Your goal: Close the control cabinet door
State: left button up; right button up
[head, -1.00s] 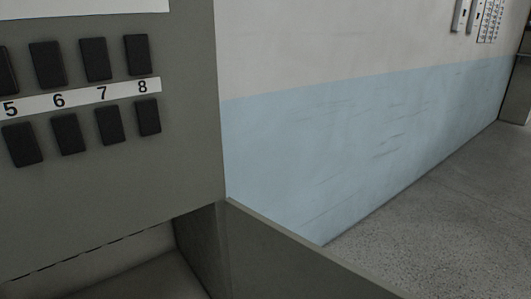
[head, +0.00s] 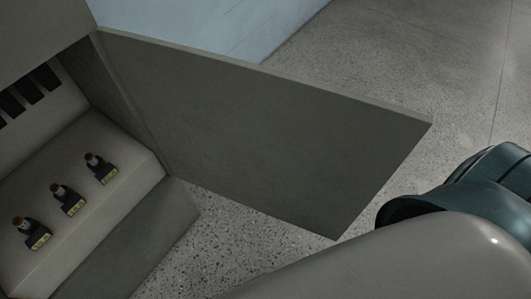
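The control cabinet (head: 150,215) stands at the left of the head view, with its lower compartment uncovered. Its grey door (head: 260,135) is hinged at the compartment's right side and stands wide open, reaching out to the right over the floor. Inside the compartment are several small switches with yellow labels (head: 68,200) on a pale sloped panel. A part of my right arm shows at the lower right, close to the door's free edge; I cannot tell whether they touch. Neither gripper is in view.
The speckled grey floor (head: 460,60) is free to the right of and beyond the door. A light blue wall (head: 220,25) runs behind the cabinet at the top.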

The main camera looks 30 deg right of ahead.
aim_at(307, 154)
jog(key=k+l+u, duration=0.1)
jog(key=l+u, duration=0.2)
jog(key=k+l+u, duration=0.25)
jog(key=l, duration=0.2)
jog(key=k+l+u, duration=0.1)
jog(key=l+u, duration=0.45)
jog(key=l, duration=0.35)
jog(key=l+u, duration=0.3)
jog(key=l, duration=0.25)
jog(key=l+u, duration=0.25)
jog(key=l, duration=0.35)
jog(key=k+l+u, duration=0.15)
jog(key=l+u, duration=0.15)
jog(key=l, duration=0.25)
